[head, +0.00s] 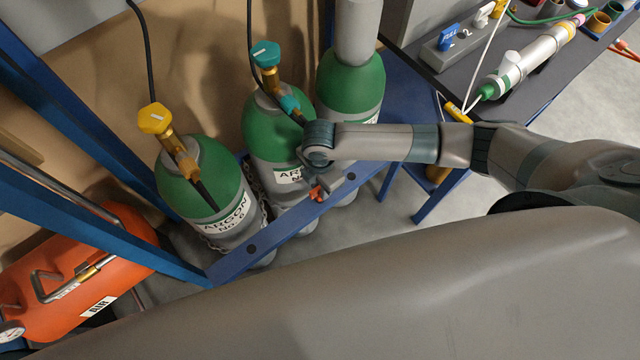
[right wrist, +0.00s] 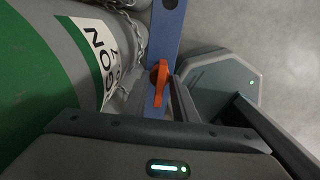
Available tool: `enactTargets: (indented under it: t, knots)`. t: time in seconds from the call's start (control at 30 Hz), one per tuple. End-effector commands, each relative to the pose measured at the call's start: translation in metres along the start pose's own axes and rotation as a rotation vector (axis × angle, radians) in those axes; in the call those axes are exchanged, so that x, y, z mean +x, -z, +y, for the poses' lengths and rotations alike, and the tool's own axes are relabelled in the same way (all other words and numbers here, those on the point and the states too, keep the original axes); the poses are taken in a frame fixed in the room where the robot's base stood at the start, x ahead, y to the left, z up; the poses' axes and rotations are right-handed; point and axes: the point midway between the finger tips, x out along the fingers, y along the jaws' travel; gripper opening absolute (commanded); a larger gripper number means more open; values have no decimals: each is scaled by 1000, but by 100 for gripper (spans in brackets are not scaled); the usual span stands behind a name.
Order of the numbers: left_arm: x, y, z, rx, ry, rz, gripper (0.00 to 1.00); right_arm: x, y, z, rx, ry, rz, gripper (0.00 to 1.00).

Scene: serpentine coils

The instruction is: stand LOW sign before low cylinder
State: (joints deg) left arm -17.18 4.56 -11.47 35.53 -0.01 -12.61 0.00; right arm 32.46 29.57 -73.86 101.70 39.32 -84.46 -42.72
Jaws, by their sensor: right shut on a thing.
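My right gripper (head: 316,186) is shut on a small orange piece (head: 319,194), at the blue front rail (head: 290,222) before the middle green-topped argon cylinder (head: 262,132). In the right wrist view the orange piece (right wrist: 159,84) is upright between the fingers, over or touching the rail; contact is unclear. No lettering shows on it, so I cannot confirm it is the LOW sign. A left cylinder (head: 190,172) has a yellow valve knob, and a right cylinder (head: 350,85) stands farther back. Which cylinder is low cannot be read. My left gripper is out of view.
A dark bench (head: 465,78) at the right holds a grey block (head: 437,56) with a blue FULL sign (head: 449,36) and a white sign (head: 484,14). An orange air tank (head: 110,255) lies at the left. Chains cross before the cylinders.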

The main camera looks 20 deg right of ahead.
Motion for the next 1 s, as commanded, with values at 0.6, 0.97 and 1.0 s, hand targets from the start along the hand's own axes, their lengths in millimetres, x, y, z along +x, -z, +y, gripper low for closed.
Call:
enactTargets:
  t: [0.6,0.97,1.0]
  knots:
    - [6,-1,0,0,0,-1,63,12,0,0,0,0,0,0]
    - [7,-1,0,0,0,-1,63,14,0,0,0,0,0,0]
    - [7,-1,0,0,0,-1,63,15,0,0,0,0,0,0]
